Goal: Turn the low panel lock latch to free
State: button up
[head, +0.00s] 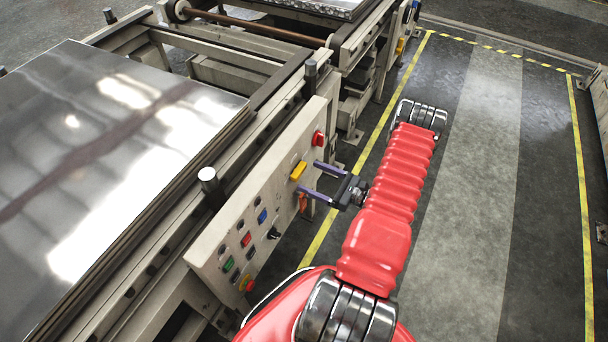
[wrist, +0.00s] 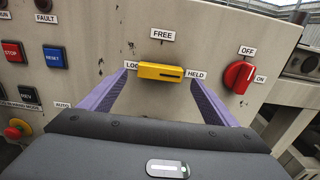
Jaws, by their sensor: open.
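The lock latch (wrist: 161,71) is a yellow bar on the upright panel, lying level in the wrist view, with a dark slot toward its right end. A FREE label is above it, a LOCK label, partly covered, is at its left and a HELD label is at its right. It also shows in the head view (head: 298,171). My gripper (wrist: 162,80) is open, with one purple finger on each side of the latch and nothing held. In the head view my gripper (head: 309,179) reaches the panel from the right; I cannot tell whether the fingers touch it.
A red OFF/ON knob (wrist: 239,76) sits close right of the latch. Red (wrist: 13,52) and blue (wrist: 54,57) buttons are at the left, with a red mushroom button (wrist: 18,128) lower. A metal-topped press table (head: 110,150) stands behind the panel. The floor aisle (head: 480,180) is clear.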

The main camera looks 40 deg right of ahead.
aim_at(302, 173)
jog(key=shift+x, duration=1.95)
jog(key=shift+a, duration=0.1)
jog(key=c, duration=1.1)
